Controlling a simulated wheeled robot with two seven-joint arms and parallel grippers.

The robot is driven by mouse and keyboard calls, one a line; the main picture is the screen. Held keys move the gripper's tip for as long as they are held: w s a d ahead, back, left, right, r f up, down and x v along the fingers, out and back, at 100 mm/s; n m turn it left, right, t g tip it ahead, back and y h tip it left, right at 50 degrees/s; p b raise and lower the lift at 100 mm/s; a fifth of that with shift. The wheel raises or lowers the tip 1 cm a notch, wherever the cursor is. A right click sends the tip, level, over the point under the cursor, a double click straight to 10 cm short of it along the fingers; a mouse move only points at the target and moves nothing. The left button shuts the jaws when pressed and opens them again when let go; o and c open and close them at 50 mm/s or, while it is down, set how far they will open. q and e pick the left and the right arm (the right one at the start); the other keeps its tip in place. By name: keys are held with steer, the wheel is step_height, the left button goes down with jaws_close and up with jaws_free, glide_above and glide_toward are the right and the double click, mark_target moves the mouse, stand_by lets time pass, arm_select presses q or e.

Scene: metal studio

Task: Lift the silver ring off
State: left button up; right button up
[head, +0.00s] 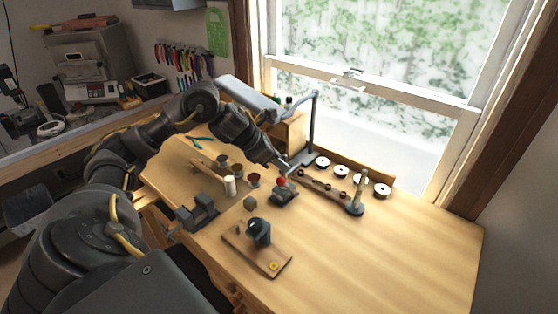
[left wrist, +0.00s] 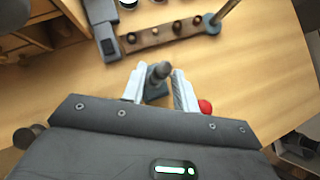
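My left gripper (head: 283,171) hangs over the middle of the bench, just above a small dark stand with a red part (head: 283,194). In the left wrist view the gripper (left wrist: 159,88) is open. Its two pale fingers stand on either side of a short dark grey post (left wrist: 159,72), with gaps visible between post and fingers. A red ball (left wrist: 205,106) shows just outside the right finger. I cannot make out the silver ring in either view; it may be too small or hidden by the gripper. My right gripper is not in view.
A wooden strip with several round pieces (left wrist: 160,36) lies behind the stand, ending near an upright rod on a round base (head: 356,209). White spools (head: 340,171) line the back. A wooden board with a dark block (head: 258,236) and a vise (head: 196,212) stand in front. The bench's right side is clear.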

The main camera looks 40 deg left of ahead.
arm_select(q)
steer(key=c, duration=0.4)
steer(key=shift+c, duration=0.5)
steer(key=shift+r, duration=0.15)
steer(key=shift+r+p, duration=0.8)
steer(key=shift+r, duration=0.15)
steer(key=shift+r+p, duration=0.85)
steer(key=shift+r, duration=0.15)
